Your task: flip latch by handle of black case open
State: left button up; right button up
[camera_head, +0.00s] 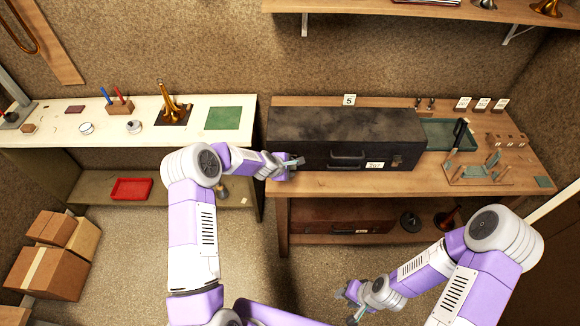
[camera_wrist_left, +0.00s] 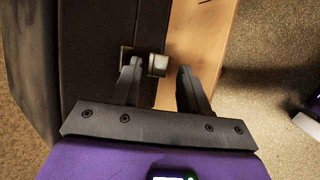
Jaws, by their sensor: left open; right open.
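The black case (camera_head: 345,130) lies closed on the wooden workbench, with its handle (camera_head: 347,157) on the front face and a white tag beside the handle. A small latch (camera_head: 396,160) shows at the front right of the case. My left gripper (camera_head: 297,162) is open at the case's front left corner. In the left wrist view, a metal latch (camera_wrist_left: 157,65) on the dark case side (camera_wrist_left: 95,50) sits just beyond and between the open fingertips (camera_wrist_left: 158,72); contact cannot be told. My right gripper (camera_head: 352,300) is open and empty, low in front of the bench.
The workbench (camera_head: 330,185) has a narrow bare strip in front of the case. A green tray (camera_head: 445,133) and a wooden tool rack (camera_head: 470,176) stand right of the case. A brown case (camera_head: 335,218) lies on the shelf below.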

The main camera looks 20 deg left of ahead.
pick_arm(q)
jog(key=shift+w+f, duration=0.2)
jog(key=shift+f, duration=0.05)
grip_shut()
jog(key=shift+f+b, duration=0.15)
jog(key=shift+b, duration=0.4)
jog(key=f+t+b, duration=0.1)
jog(key=t+b, duration=0.1)
jog(key=b, duration=1)
jog(key=s+f+m+t+b, duration=0.1)
jog(key=f+t+b, duration=0.1)
jog(key=b, duration=1.1)
jog(key=s+f+m+t+b, duration=0.1)
jog(key=t+b, duration=0.3)
jog(key=b, duration=0.8)
jog(key=shift+s+d+f+y+b, duration=0.15)
jog(key=shift+d+f+y+b, duration=0.2)
jog(key=shift+f, duration=0.4)
jog(key=shift+c, duration=0.3)
grip_release()
jog(key=shift+o, duration=0.3)
jog(key=shift+r, duration=0.15)
